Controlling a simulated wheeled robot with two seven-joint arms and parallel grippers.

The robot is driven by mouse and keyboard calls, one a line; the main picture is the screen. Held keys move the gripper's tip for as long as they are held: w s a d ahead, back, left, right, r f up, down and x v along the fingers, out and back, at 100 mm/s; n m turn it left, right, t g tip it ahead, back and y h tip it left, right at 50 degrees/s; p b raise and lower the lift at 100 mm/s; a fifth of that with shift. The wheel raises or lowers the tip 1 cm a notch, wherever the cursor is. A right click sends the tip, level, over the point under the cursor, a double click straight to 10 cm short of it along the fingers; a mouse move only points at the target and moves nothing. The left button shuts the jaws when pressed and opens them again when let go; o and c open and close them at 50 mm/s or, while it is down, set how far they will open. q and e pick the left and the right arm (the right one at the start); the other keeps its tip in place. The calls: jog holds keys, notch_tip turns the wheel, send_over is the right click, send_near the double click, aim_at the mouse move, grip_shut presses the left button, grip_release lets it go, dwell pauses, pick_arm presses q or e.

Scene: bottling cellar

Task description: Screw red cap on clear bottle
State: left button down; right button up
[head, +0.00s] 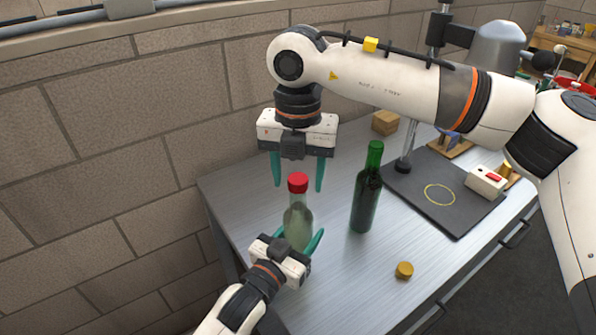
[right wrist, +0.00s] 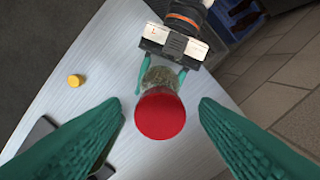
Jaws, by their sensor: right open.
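The clear bottle (head: 298,222) stands upright near the left end of the grey table. The red cap (head: 298,183) sits on its mouth; from above in the right wrist view the cap (right wrist: 160,114) hides the mouth, so I cannot tell how tight it is. My left gripper (head: 300,243) has its teal fingers around the bottle's lower body, one on each side, and appears shut on it. My right gripper (head: 298,186) points down from above. Its fingers are open, one on each side of the cap, with clear gaps between them and the cap.
A green bottle (head: 367,190) stands to the right of the clear bottle. A yellow cap (head: 404,270) lies near the front edge. A dark mat (head: 440,190) with a stand and a small white box (head: 487,181) are further right. A wooden block (head: 385,122) sits at the back, near the wall.

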notch_tip(320, 180, up, 12)
dwell(0.6)
pick_arm(q)
jog(key=shift+c, duration=2.4)
grip_release()
jog(key=shift+s+a, duration=0.1)
jog(key=b+v, duration=0.1)
jog(key=v, duration=1)
jog(key=shift+s+a+f, duration=0.1)
jog(key=shift+s+a, duration=0.05)
jog(key=shift+s, duration=0.25)
pick_arm(e)
jog(key=shift+f, duration=0.7)
